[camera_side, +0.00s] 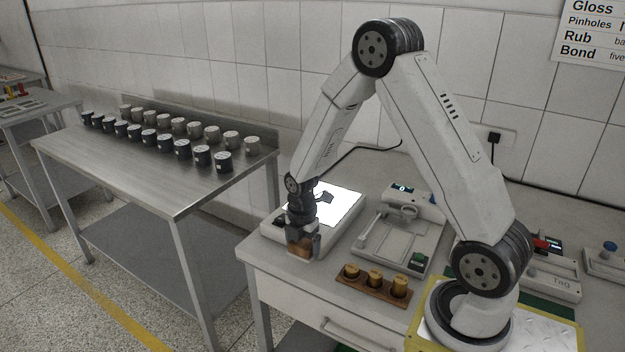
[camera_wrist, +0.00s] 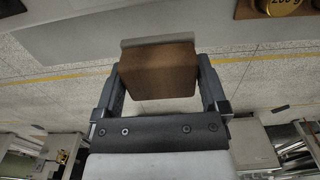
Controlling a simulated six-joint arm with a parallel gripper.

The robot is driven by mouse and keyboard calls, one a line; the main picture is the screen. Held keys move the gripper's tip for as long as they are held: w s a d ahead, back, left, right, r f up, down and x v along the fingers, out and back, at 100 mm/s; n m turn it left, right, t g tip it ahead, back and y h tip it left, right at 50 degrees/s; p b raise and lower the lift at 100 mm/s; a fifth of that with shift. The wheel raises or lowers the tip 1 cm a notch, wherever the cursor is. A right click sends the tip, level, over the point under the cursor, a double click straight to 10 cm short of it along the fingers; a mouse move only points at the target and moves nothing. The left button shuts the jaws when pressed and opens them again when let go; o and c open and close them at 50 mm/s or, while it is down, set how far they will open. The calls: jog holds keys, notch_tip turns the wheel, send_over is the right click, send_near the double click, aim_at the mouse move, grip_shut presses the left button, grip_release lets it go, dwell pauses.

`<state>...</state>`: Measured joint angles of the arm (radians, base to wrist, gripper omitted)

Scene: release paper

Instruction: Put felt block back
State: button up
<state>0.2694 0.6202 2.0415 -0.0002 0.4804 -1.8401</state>
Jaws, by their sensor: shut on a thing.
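The felt block (camera_wrist: 158,72) is a brown block with a grey strip along its far edge in the wrist view. My gripper (camera_wrist: 160,84) is shut on it, with one finger on each side. In the side view my gripper (camera_side: 301,240) points down at the left front edge of the bench, beside the device with the bright white panel. The block (camera_side: 299,251) shows there as a small brown patch between the fingers. From these views I cannot tell whether its underside touches anything.
A lit white panel (camera_side: 338,203) lies behind my gripper. A wooden rack with several brass weights (camera_side: 373,290) stands to its right. A device with a lever (camera_side: 400,232) sits behind the rack. A steel table (camera_side: 150,178) with rows of small cups stands at the left, across a gap.

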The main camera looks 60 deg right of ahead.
aim_at(299, 265)
jog(key=shift+w+d+f, duration=0.1)
jog(key=shift+w+f, duration=0.4)
jog(key=shift+f, duration=0.1)
jog(key=shift+w+f, duration=0.25)
jog(key=shift+f, duration=1.6)
jog(key=shift+f, duration=0.15)
jog(key=o, duration=1)
jog(key=shift+c, duration=0.2)
jog(key=shift+r, duration=6.2)
